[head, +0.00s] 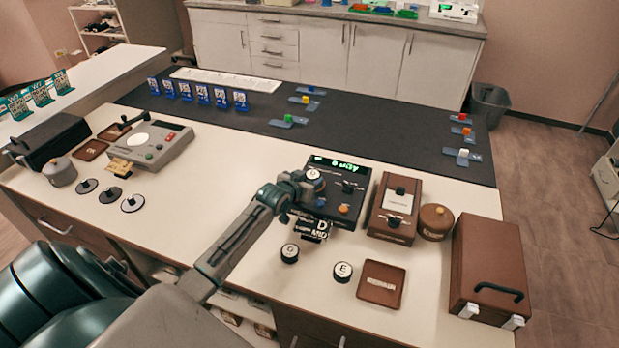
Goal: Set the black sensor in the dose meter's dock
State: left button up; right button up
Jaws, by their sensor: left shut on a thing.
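The dose meter (351,206) is a dark box with a lit green display, knobs and an orange button, right of the table's middle. My left gripper (306,184) reaches over its left side and is shut on a small round black sensor (313,174) with a white lettered top. The sensor is at the meter's left part; I cannot tell whether it touches the meter. The dock is not clearly seen, with my gripper over that side. Two similar black pucks with white lettered tops, one (289,253) and another (343,271), lie in front. My right gripper is not in view.
A brown device (396,207), a round brown pot (435,222) and a brown case (487,268) stand to the right. A brown tray (381,284) lies in front. A grey device (152,146) stands at left, with several dark discs (110,195) nearby. The white tabletop between is clear.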

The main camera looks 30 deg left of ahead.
pick_arm(q)
jog(key=shift+f, duration=0.25)
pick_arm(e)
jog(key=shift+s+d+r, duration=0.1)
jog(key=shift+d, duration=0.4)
pick_arm(q)
jog(key=shift+f, duration=0.2)
jog(key=o, duration=1)
jog(key=shift+o, duration=0.2)
jog(key=shift+r, duration=0.15)
jog(key=shift+s, duration=0.35)
jog(key=b+v, duration=0.1)
jog(key=v, duration=1)
jog(key=shift+s+r+b, duration=0.15)
jog(key=shift+r+b, duration=0.15)
jog(key=shift+b, duration=0.05)
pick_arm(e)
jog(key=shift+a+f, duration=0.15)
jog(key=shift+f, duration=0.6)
